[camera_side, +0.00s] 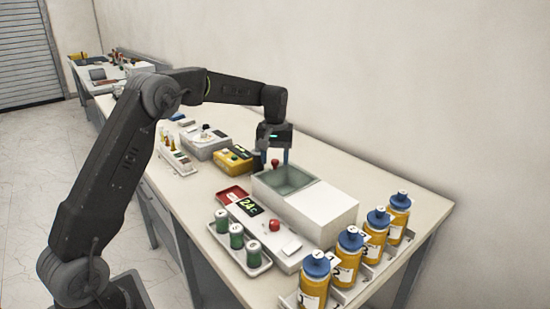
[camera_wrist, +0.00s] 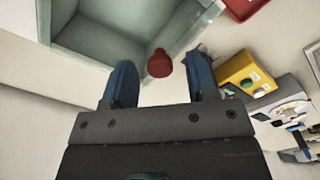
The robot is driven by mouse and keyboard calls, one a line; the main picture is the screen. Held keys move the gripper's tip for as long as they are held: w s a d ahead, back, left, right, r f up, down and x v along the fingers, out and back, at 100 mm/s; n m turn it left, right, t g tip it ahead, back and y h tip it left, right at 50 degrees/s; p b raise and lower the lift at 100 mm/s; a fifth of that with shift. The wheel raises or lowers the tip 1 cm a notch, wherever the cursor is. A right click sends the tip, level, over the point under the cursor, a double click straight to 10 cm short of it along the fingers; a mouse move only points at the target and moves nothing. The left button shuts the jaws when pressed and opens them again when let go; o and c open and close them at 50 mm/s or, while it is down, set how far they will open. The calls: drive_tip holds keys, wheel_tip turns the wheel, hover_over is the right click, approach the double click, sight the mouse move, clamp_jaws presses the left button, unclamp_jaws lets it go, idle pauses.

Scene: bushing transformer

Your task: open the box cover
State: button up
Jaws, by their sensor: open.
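A white box (camera_side: 322,209) stands on the table in the side view, with a grey-green recessed section (camera_side: 284,181) at its far left end. I cannot tell whether a clear cover lies over that section. A red knob (camera_side: 275,162) is at the section's far edge; it also shows in the wrist view (camera_wrist: 159,64). My gripper (camera_side: 274,156) points down at that edge. In the wrist view its two blue fingers (camera_wrist: 161,82) are open, apart on either side of the knob. Whether they touch it cannot be told.
A panel with a second red knob (camera_side: 274,225) and a display lies in front of the box. Green-bodied jars (camera_side: 237,237) stand on a tray at the near edge. Yellow bottles with blue caps (camera_side: 375,232) stand to the right. A yellow device (camera_side: 233,161) is to the left.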

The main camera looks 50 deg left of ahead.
drive_tip(key=shift+f, duration=0.15)
drive_tip(key=shift+c, duration=0.4)
clamp_jaws()
drive_tip(key=shift+d, duration=0.1)
